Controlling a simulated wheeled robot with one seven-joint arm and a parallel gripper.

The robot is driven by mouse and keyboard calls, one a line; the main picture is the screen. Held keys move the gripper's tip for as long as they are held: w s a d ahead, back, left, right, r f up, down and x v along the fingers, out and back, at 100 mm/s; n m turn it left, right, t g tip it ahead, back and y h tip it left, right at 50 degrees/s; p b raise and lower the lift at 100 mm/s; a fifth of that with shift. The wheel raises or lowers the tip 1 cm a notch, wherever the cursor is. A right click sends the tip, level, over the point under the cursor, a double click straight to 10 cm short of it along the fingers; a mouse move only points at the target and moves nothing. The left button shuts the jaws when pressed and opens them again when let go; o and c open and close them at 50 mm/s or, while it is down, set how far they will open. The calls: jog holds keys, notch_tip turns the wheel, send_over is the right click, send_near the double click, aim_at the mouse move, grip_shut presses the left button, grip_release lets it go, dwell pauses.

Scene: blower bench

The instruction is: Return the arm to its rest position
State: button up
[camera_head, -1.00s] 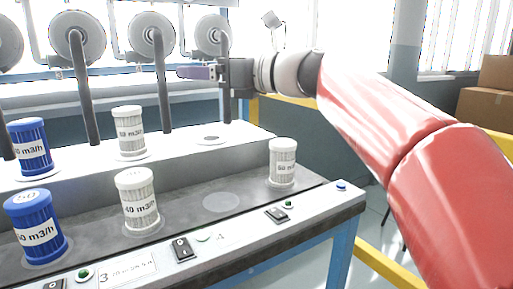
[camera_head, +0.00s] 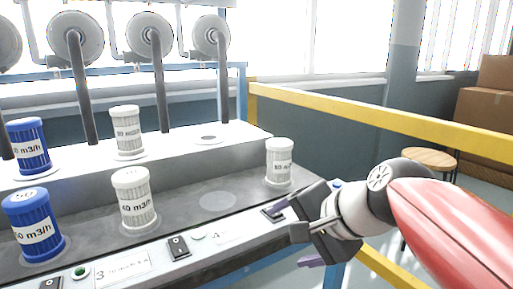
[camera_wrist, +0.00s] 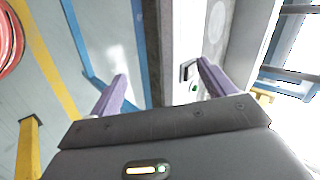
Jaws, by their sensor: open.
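My gripper (camera_head: 296,232) is at the right front corner of the bench in the head view, with its two purple fingers apart. The wrist view shows both purple fingers (camera_wrist: 163,85) spread with nothing between them. My red arm reaches in from the lower right. A white canister (camera_head: 279,162) stands upright on the bench's lower level, just behind and left of the gripper, apart from it. In the head view the gripper covers part of the bench's front right edge.
Blue canisters (camera_head: 33,224) and white canisters (camera_head: 135,197) stand further left on the bench (camera_head: 190,187). Switches (camera_head: 178,247) line its front panel. A yellow rail (camera_head: 350,115), a wooden stool (camera_head: 430,160) and cardboard boxes (camera_head: 487,118) are to the right.

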jog(key=s+d+f+n+h+b, duration=0.1)
jog(key=s+d+f+n+h, duration=0.1)
jog(key=f, duration=0.3)
jog(key=s+d+f+n+h+b, duration=0.1)
jog(key=s+d+f+n+h, duration=0.1)
jog(key=s+d+f+n, duration=0.2)
jog(key=s+d+f+n+g+h+b, duration=0.1)
jog(key=s+d+f+n+h, duration=0.1)
jog(key=f, duration=0.5)
jog(key=shift+s+d+f+n, duration=0.35)
jog(key=shift+s+d+n, duration=0.15)
jog(key=shift+s, duration=0.55)
